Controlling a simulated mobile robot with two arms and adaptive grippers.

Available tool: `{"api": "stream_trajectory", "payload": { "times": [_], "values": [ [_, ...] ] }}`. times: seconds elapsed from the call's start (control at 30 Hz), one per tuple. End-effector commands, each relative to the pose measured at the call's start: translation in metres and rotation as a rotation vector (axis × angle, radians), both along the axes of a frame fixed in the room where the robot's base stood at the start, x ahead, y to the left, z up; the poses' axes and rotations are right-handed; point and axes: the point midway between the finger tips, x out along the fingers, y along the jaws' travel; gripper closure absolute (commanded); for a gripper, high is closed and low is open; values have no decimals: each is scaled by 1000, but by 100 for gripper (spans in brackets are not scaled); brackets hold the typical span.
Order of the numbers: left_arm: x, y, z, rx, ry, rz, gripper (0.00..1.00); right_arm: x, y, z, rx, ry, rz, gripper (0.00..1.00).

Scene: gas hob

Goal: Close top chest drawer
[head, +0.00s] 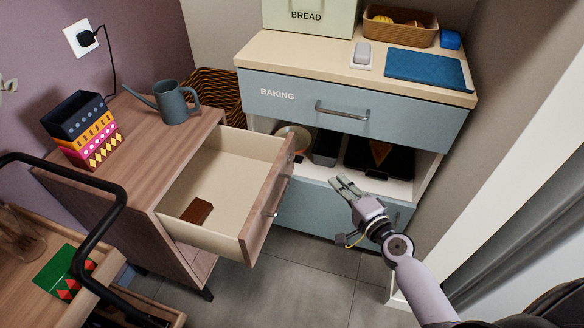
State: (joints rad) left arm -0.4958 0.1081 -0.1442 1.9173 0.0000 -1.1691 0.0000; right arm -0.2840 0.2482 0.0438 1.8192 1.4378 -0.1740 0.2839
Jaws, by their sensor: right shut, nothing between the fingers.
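A wooden chest (141,148) stands at the left. Its top drawer (236,168) is pulled far out toward the right, with a cream interior and a wooden front. The drawer front has a metal handle (277,190). A brown wallet-like item (197,211) lies inside the drawer. My right gripper (343,186) is shut and empty, to the right of the drawer front and apart from it in the picture. My left gripper is not in view.
A blue cabinet (410,122) marked BAKING stands behind, with an open shelf below its drawer. A watering can (174,104) and a patterned box (86,131) stand on the chest. A cart with a black rail (112,205) is at the lower left. Grey floor (300,275) is clear below the drawer.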

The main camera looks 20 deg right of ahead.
Motion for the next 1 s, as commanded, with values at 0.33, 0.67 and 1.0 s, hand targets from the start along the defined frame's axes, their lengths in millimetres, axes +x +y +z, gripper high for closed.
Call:
{"api": "stream_trajectory", "payload": {
  "times": [0.33, 0.67, 1.0],
  "values": [
    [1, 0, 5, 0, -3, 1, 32, 16, 3, 41, 109, -83, 5, 100],
    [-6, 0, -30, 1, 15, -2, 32, 78, 15, 40, 107, -82, 5, 100],
    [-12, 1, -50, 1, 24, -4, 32, 118, 45, 39, 108, -79, 6, 100]
  ]
}}
